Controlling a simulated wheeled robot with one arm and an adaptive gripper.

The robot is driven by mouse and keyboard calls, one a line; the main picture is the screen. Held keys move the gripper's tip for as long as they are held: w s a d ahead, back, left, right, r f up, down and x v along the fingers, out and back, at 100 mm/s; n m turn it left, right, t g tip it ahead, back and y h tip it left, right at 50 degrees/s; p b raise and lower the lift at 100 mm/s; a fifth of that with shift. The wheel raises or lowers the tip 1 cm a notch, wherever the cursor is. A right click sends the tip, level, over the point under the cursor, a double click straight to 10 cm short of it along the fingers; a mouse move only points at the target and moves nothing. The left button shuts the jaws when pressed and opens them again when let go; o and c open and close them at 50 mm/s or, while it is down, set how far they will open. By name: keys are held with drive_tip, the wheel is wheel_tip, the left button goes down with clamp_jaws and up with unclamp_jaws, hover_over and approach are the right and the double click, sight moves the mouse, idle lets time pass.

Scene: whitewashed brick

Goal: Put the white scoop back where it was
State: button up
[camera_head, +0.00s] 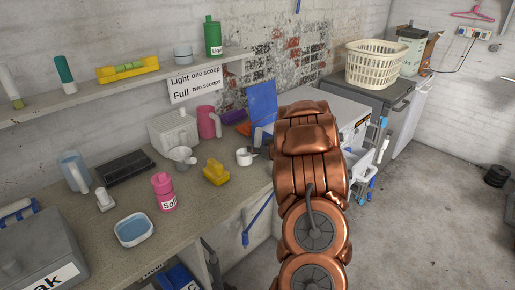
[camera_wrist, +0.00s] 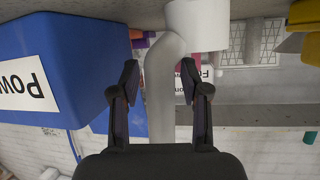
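The white scoop (camera_head: 244,157) sits on the worktop just left of my arm, its handle pointing right toward the arm. In the wrist view, which is upside down, its round cup (camera_wrist: 197,22) is at the top, and its pale handle (camera_wrist: 162,85) runs between my fingers. My gripper (camera_wrist: 160,68) is open around the handle, with a visible gap on the left side. In the head view my copper arm hides the gripper. A blue box (camera_wrist: 60,70) with partly readable "Pow" lettering stands beside the scoop in the wrist view.
On the worktop are a yellow object (camera_head: 216,172), a grey cup (camera_head: 183,157), a pink bottle (camera_head: 163,191) and a pink jug (camera_head: 208,122). A blue upright panel (camera_head: 262,105) stands behind the scoop. A shelf (camera_head: 130,87) runs above. A sign (camera_head: 195,82) mentions scoops.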

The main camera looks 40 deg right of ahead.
drive_tip(key=shift+o, duration=0.2)
drive_tip(key=shift+r, duration=0.2)
drive_tip(key=b+v, duration=0.1)
drive_tip(key=v, duration=1.1)
drive_tip(key=shift+b, duration=0.3)
drive_tip(key=shift+r, duration=0.1)
